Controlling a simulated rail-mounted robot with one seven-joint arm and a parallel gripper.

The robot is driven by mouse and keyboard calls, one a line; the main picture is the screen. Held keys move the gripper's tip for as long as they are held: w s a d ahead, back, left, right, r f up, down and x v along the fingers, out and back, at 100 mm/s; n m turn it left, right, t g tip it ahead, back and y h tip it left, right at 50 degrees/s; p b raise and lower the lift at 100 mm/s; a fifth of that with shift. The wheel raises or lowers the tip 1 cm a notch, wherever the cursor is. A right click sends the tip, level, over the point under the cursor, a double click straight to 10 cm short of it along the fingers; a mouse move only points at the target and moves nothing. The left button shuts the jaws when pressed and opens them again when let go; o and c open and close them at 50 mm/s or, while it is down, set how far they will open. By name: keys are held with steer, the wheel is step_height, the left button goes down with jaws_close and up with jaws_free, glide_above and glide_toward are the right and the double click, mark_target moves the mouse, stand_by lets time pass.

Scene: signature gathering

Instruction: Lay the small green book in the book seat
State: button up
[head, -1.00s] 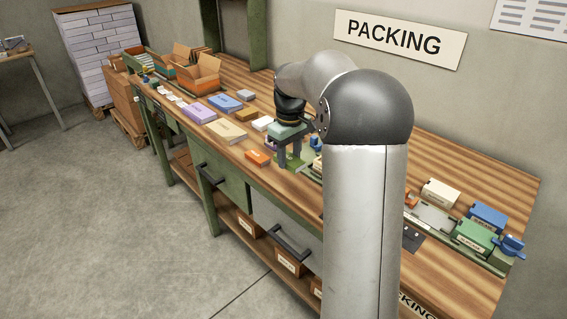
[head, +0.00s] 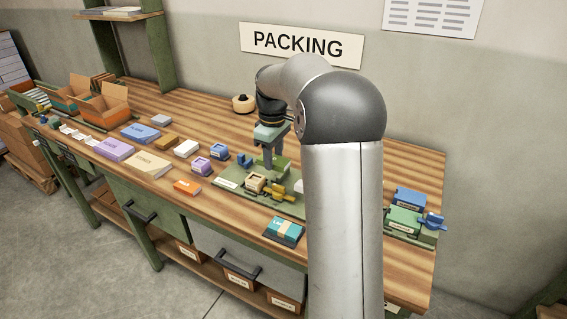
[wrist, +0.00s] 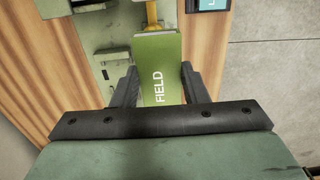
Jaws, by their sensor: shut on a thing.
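My gripper (head: 268,158) is shut on the small green book, which reads FIELD (wrist: 158,75) in the wrist view. The book sits between the two dark fingers, its cover facing the wrist camera. In the head view the gripper is over the far side of a green fixture plate (head: 232,186) on the bench, and the book's edges are hard to tell from the green parts there. The plate also shows beside and beneath the book in the wrist view (wrist: 115,75). I cannot tell which part is the book seat, or whether the book touches it.
A yellow clamp (head: 279,193), a tan block (head: 256,182) and a blue clamp (head: 244,160) stand on or beside the plate. A teal book (head: 284,232) lies near the front edge. Purple (head: 201,166) and orange (head: 187,187) items lie left.

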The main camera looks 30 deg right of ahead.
steer(key=w+d+f+p, duration=0.2)
steer(key=w+f+p, duration=0.15)
steer(key=w, duration=0.45)
glide_above(266, 172)
steer(key=f, duration=0.5)
steer(key=shift+s, duration=0.4)
steer(key=shift+w+f+p, duration=0.3)
steer(key=shift+f+p, duration=0.05)
steer(key=shift+f, duration=0.15)
step_height(266, 172, down, 2)
steer(key=shift+f+p, duration=0.15)
steer(key=shift+p, duration=0.5)
steer(key=shift+f, duration=0.4)
steer(key=shift+f, duration=0.2)
steer(key=o, duration=1)
steer(key=shift+c, duration=0.2)
